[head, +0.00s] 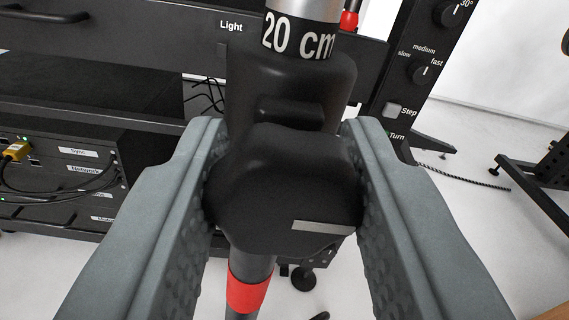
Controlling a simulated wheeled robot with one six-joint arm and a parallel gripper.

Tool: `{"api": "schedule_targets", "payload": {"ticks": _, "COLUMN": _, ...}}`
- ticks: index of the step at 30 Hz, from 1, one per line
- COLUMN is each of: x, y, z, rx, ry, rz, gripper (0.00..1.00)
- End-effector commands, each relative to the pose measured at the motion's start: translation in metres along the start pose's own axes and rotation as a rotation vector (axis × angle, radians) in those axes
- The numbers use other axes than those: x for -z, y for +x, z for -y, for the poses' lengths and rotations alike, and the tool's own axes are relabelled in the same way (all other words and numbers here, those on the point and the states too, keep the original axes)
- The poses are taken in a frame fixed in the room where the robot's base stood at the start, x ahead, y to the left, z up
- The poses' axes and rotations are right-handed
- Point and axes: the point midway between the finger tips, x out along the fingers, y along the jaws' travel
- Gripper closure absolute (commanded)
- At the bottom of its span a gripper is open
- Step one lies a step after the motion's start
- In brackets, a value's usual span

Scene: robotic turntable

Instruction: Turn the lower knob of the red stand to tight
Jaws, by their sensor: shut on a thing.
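A black knob (283,190) with a grey stripe fills the middle of the head view. It sits on a black clamp collar (290,85) around a stand pole. The pole carries a red band (248,290) below the knob and a black "20 cm" label (298,36) above it. My gripper (284,215) has its two grey fingers closed on the knob from the left and right. The stripe lies at the knob's lower right, nearly level. Any tight or loose marking is not visible, and the knob hides part of the pole.
Behind stands a black rack with a "Light" label (231,26). A control panel (415,70) with speed dial and Step and Turn labels is at upper right. Cabled boxes (65,180) are at left. A black frame (545,170) stands at far right on white floor.

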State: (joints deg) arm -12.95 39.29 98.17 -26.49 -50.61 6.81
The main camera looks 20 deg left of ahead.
Motion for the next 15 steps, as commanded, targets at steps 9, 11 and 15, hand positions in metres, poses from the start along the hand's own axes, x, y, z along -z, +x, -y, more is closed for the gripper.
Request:
{"api": "schedule_targets", "payload": {"ticks": 9, "x": -0.0001, "y": -0.0001, "z": -0.0001, "rx": 0.0, "ry": 0.23, "rz": 0.0, "gripper": 0.89}}
{"api": "schedule_targets", "payload": {"ticks": 11, "x": -0.0001, "y": -0.0001, "z": -0.0001, "rx": 0.0, "ry": 0.278, "rz": 0.0, "gripper": 0.89}}
{"api": "schedule_targets", "payload": {"ticks": 15, "x": -0.0001, "y": -0.0001, "z": -0.0002, "rx": 0.0, "ry": 0.357, "rz": 0.0, "gripper": 0.89}}
